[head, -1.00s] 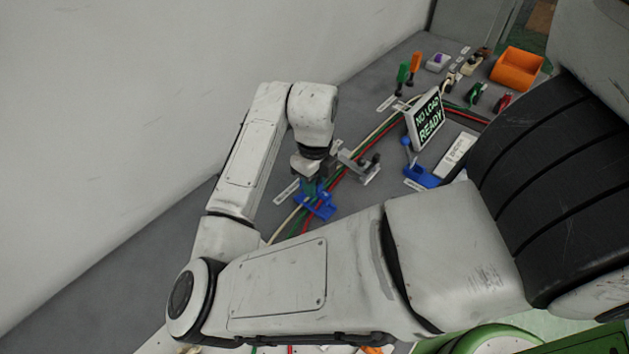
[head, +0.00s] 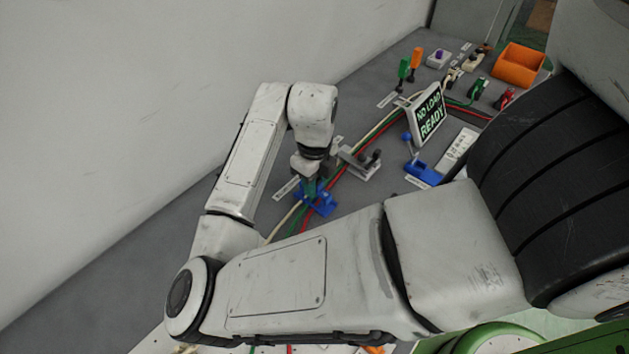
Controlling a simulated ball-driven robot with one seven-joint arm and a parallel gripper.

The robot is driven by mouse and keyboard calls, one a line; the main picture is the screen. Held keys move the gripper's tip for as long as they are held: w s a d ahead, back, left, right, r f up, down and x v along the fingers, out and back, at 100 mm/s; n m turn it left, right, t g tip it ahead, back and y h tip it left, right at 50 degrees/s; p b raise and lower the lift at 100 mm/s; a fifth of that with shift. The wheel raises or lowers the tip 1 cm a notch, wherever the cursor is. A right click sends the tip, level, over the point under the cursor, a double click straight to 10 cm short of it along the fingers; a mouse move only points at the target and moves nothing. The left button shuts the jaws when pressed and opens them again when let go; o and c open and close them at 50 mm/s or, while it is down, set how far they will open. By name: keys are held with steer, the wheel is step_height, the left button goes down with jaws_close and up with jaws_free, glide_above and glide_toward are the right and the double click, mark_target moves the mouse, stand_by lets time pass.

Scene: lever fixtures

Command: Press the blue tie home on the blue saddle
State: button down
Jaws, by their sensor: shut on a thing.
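The blue saddle (head: 324,207) sits on the grey bench across the bundled cables, just below the end of my arm. My gripper (head: 311,190) points down at the saddle's left part and is shut, its fingers low over the cables. The blue tie is mostly hidden by the fingers and the saddle, and its outline cannot be told apart from the blue saddle. Whether it touches or is seated on the saddle cannot be told.
A grey lever fixture (head: 360,165) stands close to the right of my gripper. Further right are a second blue fixture (head: 424,173) and a sign reading "NO LOAD READY" (head: 429,115). An orange bin (head: 518,64) is at the back. A pale wall rises on the left.

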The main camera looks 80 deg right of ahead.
steer(key=shift+f+b, duration=0.75)
steer(key=shift+f, duration=0.25)
stand_by(0.3)
steer(key=shift+c, duration=1.9)
jaws_free()
steer(key=shift+r, duration=0.15)
steer(key=shift+r+p, duration=2.65)
steer(key=shift+r, duration=0.8)
